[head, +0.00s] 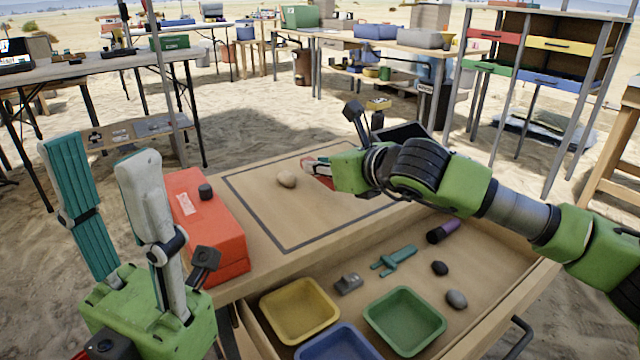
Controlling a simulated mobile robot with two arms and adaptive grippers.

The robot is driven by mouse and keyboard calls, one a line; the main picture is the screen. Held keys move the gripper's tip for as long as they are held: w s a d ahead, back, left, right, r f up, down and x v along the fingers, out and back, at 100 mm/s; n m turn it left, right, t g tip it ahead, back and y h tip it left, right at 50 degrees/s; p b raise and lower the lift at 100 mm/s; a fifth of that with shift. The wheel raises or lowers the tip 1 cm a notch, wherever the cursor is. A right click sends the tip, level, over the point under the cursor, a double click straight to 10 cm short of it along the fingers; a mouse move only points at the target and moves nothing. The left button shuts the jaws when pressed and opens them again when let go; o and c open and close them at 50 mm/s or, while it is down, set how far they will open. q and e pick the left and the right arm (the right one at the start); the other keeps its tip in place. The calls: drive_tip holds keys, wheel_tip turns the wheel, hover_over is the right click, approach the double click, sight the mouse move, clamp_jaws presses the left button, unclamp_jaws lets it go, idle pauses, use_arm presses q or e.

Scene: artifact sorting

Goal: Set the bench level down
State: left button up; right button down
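My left gripper (97,152) stands at the left with its two fingers upright and spread apart, nothing between them. My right gripper (318,170) reaches in from the right over the back part of the table. A small red and pale piece shows at its tip, but the fingers are mostly hidden by the gripper body. I cannot tell whether this piece is held or whether it is the bench level. Below it is the wooden tabletop (245,265) with a dark square outline (262,222). A tan stone (287,179) lies inside the outline, left of the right gripper.
A red box (215,240) with a dark lump (206,191) stands left of the outline. The open drawer holds yellow (330,318), blue (372,350) and green (440,328) trays, a grey block (348,284), a teal piece (394,261) and dark stones (440,268). The outline's front area is clear.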

sight(320, 192)
drive_tip(key=shift+w+f+b, duration=0.2)
drive_tip(key=shift+f+b, duration=0.65)
drive_tip(key=shift+f, duration=0.95)
drive_tip(key=shift+f, duration=0.15)
drive_tip(key=c, duration=1.9)
unclamp_jaws()
